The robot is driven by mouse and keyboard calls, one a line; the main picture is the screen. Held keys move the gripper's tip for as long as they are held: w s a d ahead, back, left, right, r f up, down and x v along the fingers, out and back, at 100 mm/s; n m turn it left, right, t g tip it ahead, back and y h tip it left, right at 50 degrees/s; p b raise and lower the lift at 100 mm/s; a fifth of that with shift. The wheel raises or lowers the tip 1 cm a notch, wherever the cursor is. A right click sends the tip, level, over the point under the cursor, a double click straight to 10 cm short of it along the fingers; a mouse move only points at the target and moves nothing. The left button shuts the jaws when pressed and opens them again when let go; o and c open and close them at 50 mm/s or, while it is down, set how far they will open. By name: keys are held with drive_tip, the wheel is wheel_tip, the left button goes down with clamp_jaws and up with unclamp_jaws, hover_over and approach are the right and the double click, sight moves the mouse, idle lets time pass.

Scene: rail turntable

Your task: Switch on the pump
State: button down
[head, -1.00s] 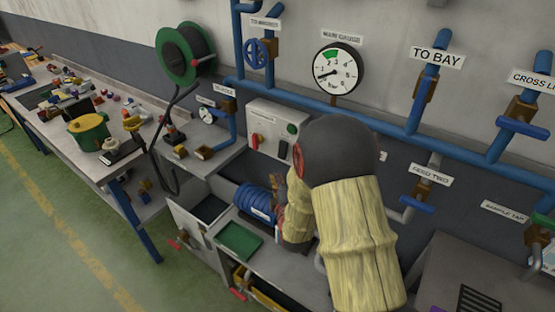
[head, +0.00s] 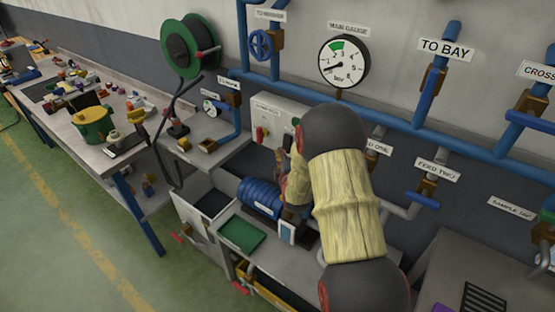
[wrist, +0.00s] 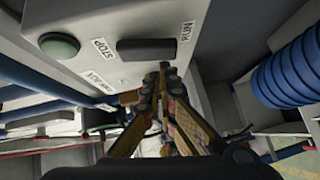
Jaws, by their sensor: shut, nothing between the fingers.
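The light grey pump control box (head: 275,112) is on the wall behind the bench, partly hidden by my arm. In the wrist view its face (wrist: 75,20) carries a black switch handle (wrist: 160,50) between the STOP and RUN labels, and a round green button or lamp (wrist: 59,46). My gripper (wrist: 161,75) is shut and empty, its fingertips just below the handle in the picture; I cannot tell whether they touch it. In the head view my gripper (head: 283,160) is in front of the box's lower part. The blue ribbed pump body (head: 257,196) sits below it on the bench.
A main gauge (head: 343,62) and blue pipes with valves run along the wall. A green tray (head: 242,234) lies on the bench front. A hose reel (head: 190,46) hangs at the upper left. The blue ribbed body (wrist: 290,75) is close on the right in the wrist view.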

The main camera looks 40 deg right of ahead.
drive_tip(key=shift+w+d, duration=0.15)
drive_tip(key=shift+d, duration=0.2)
drive_tip(key=shift+f+b, duration=0.2)
drive_tip(key=shift+b, duration=0.1)
drive_tip(key=b, duration=0.2)
drive_tip(key=n+b, duration=0.1)
drive_tip(key=b, duration=0.1)
drive_tip(key=shift+w+d+f+t+h, duration=0.2)
drive_tip(key=shift+d+t+h, duration=0.1)
drive_tip(key=shift+d+t, duration=0.1)
